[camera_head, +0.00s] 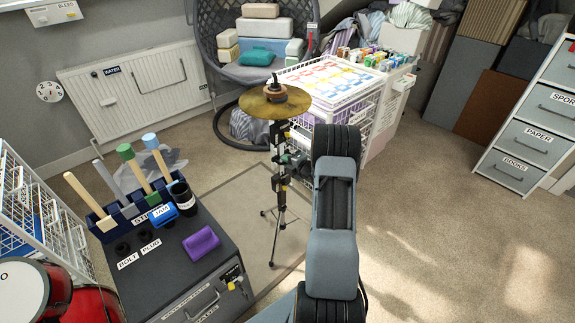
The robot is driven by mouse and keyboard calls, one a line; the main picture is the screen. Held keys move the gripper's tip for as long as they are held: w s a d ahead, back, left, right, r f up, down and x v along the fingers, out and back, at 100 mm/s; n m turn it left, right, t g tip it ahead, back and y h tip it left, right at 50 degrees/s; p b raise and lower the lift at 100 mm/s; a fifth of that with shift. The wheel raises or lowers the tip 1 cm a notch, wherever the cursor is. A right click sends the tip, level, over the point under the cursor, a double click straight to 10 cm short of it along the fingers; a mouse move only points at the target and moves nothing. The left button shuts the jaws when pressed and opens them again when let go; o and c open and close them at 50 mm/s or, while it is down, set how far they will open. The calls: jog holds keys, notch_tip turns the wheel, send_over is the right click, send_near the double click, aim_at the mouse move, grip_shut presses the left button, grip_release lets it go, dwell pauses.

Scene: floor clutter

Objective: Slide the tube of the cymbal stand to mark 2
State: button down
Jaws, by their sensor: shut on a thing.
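The cymbal stand stands on the floor in the middle of the head view, with a brass cymbal (262,106) on top. My arm hides part of the space right of the stand. The marks on the tube are too small to read.
A dark cabinet (200,262) with a tool rack, a purple block (201,243) and labelled sockets stands at front left. A white wire basket unit (335,112) is close behind the stand. A hanging chair (226,42) is farther back. Carpet (440,215) at the right is clear.

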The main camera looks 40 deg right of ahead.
aim_at(282, 148)
notch_tip(282, 148, up, 6)
jog(key=shift+w+f+p, duration=0.1)
jog(key=shift+f+p, duration=0.15)
jog(key=shift+p, duration=0.15)
jog(key=c, duration=1.2)
grip_release()
jog(key=shift+f, duration=0.15)
jog(key=p+v, duration=0.1)
jog(key=v, duration=1.3)
jog(key=shift+f, duration=0.1)
